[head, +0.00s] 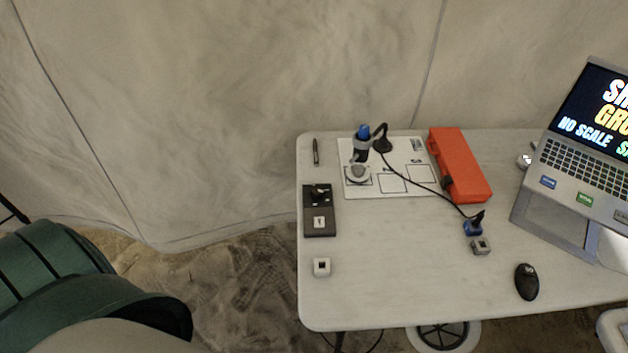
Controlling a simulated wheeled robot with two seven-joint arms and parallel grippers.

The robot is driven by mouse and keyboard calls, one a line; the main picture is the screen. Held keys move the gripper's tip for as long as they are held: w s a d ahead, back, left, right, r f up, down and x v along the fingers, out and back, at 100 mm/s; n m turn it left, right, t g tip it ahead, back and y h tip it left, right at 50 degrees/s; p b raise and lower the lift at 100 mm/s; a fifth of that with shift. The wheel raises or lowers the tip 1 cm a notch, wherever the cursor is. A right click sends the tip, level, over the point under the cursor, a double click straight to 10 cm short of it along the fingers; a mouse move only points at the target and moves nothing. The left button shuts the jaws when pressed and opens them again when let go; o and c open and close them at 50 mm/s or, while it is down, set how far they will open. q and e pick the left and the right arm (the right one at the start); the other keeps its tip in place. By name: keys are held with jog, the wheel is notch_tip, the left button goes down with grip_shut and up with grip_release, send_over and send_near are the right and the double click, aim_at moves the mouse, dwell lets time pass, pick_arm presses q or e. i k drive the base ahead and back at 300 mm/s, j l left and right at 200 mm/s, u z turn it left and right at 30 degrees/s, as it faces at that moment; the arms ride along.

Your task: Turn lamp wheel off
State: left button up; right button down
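A small blue and black device (362,143), which looks like a lamp or scope on a stand, stands on the white printed sheet (415,150) at the back of the table. A dark grey box (320,226) with a black part on top and a small white piece lies at the table's left edge. I cannot tell which part is the lamp wheel, or whether the lamp is on. Neither of my grippers is in view.
The table (390,285) has clear room at its front middle. A red case (459,165), a laptop (585,165), a black mouse (526,282), a pen (316,151) and small grey blocks (321,267) (481,246) lie on it. Fabric walls stand behind.

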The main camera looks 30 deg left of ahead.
aim_at(317, 191)
jog(key=u, duration=0.9)
jog(key=l, duration=0.15)
jog(key=k+z, duration=0.05)
